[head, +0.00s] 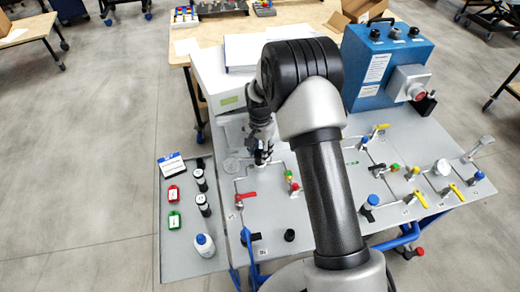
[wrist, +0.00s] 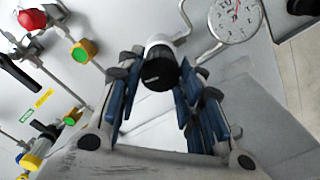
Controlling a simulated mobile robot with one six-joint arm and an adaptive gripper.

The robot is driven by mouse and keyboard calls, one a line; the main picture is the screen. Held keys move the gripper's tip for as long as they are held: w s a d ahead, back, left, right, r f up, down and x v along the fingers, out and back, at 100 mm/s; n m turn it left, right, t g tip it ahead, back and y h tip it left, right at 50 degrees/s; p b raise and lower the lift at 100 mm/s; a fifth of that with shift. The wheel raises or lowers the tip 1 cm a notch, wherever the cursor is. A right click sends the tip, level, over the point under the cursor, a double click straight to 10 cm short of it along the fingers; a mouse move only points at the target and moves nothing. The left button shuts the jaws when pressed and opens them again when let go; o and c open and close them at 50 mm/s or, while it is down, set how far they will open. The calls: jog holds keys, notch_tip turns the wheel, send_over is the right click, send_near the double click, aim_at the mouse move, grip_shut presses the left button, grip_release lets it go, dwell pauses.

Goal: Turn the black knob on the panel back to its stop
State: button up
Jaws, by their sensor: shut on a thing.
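The black knob (wrist: 158,76) is a black-faced cap on a pale cylindrical body, seen in the wrist view. My gripper (wrist: 160,88) has its blue-padded fingers on both sides of the knob and is shut on it. In the head view my gripper (head: 262,158) points down at the upper left part of the grey panel (head: 330,185). The knob is hidden there behind the fingers. I cannot make out a mark showing the knob's angle.
A round gauge (wrist: 235,18) sits close beside the knob. A red valve handle (head: 246,195) and green-yellow fittings stand nearby. A side tray (head: 180,262) holds bottles. My arm covers the panel's middle.

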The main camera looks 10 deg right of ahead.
jog(key=n, duration=0.5)
jog(key=shift+n, duration=0.4)
jog(key=n, duration=0.5)
jog(key=shift+p, duration=0.4)
jog(key=n, duration=0.5)
jog(key=shift+n, duration=2.6)
jog(key=o, duration=1.1)
jog(key=shift+c, duration=0.2)
